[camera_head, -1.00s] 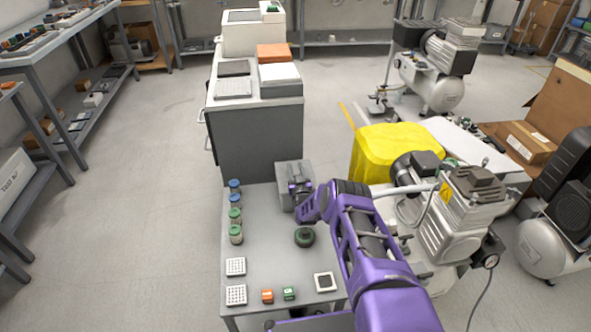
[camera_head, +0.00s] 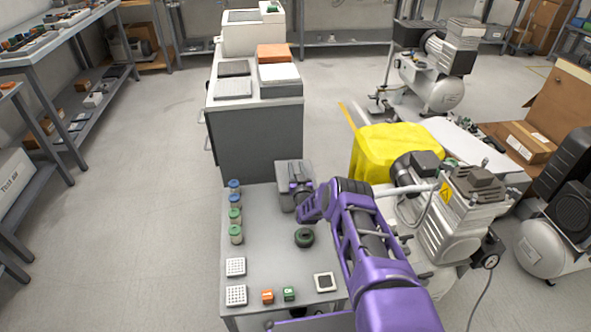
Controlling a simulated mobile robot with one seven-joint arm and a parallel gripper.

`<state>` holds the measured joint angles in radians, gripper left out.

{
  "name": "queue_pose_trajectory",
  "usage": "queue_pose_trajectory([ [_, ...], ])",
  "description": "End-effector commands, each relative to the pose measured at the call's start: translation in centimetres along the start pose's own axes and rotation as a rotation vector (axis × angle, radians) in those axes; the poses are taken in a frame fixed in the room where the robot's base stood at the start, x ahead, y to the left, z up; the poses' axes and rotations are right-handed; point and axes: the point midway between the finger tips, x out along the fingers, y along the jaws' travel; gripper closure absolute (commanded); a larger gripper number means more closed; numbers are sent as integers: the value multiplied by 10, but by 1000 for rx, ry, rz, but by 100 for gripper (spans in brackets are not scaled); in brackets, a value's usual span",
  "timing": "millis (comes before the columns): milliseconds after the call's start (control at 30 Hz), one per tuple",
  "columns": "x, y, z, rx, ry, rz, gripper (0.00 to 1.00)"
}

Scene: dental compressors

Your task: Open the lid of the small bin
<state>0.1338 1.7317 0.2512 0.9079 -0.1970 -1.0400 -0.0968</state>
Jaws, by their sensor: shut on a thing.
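The small bin (camera_head: 287,199) is a grey box at the back of the grey table, just in front of the dark cabinet. Its grey top (camera_head: 294,167) shows behind my gripper; I cannot tell how far the lid is raised. My gripper (camera_head: 294,188) is at the front and top of the bin, at the end of my purple arm. It is shut on the lid of the bin, as far as I can see. The fingertips are small and dark here, and my wrist hides the bin's right front side.
A dark green round object (camera_head: 304,237) lies below my wrist. Several capped jars (camera_head: 235,215) line the table's left edge. White trays (camera_head: 236,267), an orange block (camera_head: 267,296) and a green block (camera_head: 289,293) lie in front.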

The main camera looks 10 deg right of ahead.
Motion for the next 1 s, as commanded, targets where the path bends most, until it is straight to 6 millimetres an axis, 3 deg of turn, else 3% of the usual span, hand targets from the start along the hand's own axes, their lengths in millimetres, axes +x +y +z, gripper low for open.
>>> queue_pose_trajectory([
  [467, -1, 24, -22, 378, -3, 2, 100],
  [1000, -1, 64, -37, 891, -2, 3, 100],
])
